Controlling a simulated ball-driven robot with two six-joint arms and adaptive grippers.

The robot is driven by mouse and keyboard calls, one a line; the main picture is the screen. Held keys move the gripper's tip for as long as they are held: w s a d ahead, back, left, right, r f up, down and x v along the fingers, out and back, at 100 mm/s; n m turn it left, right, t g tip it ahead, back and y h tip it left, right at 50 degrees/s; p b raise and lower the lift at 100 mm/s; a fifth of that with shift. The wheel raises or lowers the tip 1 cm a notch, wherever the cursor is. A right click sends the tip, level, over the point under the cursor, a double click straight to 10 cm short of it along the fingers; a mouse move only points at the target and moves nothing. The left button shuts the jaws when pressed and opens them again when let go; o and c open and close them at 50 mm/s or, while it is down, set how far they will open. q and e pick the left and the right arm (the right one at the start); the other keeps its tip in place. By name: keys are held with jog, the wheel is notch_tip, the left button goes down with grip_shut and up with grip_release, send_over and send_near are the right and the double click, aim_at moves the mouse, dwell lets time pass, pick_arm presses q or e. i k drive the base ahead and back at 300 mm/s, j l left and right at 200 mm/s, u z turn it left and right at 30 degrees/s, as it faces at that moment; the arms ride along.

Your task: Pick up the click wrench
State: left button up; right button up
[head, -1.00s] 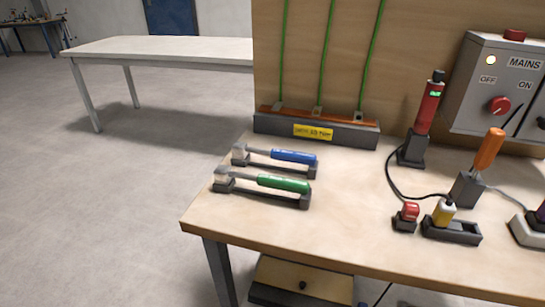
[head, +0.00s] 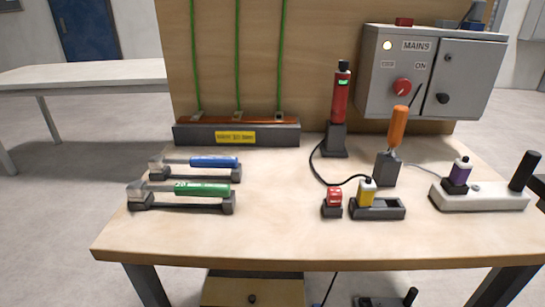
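Two wrench-like tools with grey shafts lie level in dark cradles on the left of the workbench. The nearer one has a green handle (head: 203,189) with a light marking, and the farther one has a blue handle (head: 214,162). I cannot tell from their looks which is the click wrench. Both rest in their cradles with nothing touching them. Neither of my grippers shows in the head view.
The wooden workbench (head: 240,235) is clear along its front. A red tool with a green display (head: 341,95), an orange-handled tool (head: 398,127), a red block (head: 334,196), a yellow piece (head: 367,194) and a purple piece (head: 460,172) stand to the right. A mains box (head: 380,70) is behind.

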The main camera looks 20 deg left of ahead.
aim_at(158, 164)
jog(key=j+z, duration=0.75)
jog(key=z, duration=0.15)
jog(key=k+j+z, duration=0.1)
jog(key=j+z, duration=0.2)
jog(key=z, duration=0.15)
